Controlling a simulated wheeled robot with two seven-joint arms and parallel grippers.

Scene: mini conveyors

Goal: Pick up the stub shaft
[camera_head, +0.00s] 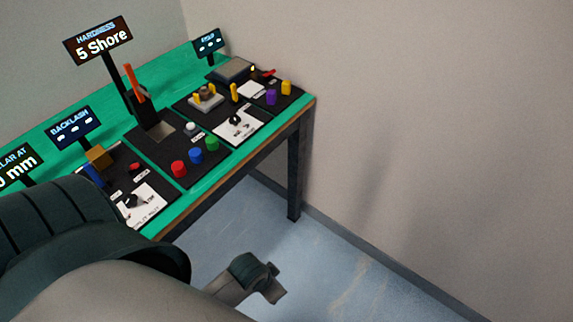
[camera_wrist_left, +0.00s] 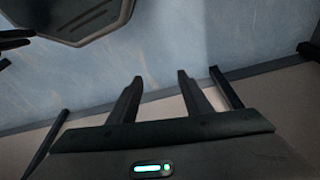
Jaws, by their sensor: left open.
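I cannot make out a stub shaft for certain in either view. In the head view, the small parts on the green bench (camera_head: 213,178) are too small to tell apart by name. My left gripper (camera_wrist_left: 160,76) shows in the left wrist view with its two fingers apart and nothing between them. In the head view a grey link of my arm crosses the lower left, and the fingers cannot be made out there. My right gripper is not in view.
The bench bears black station plates with a hardness sign (camera_head: 98,41), a backlash sign (camera_head: 70,128), red (camera_head: 179,169), blue (camera_head: 196,156) and green (camera_head: 212,143) buttons, and an upright orange-topped piece (camera_head: 135,82). A wall (camera_head: 430,120) stands at right. The floor (camera_head: 330,265) is clear.

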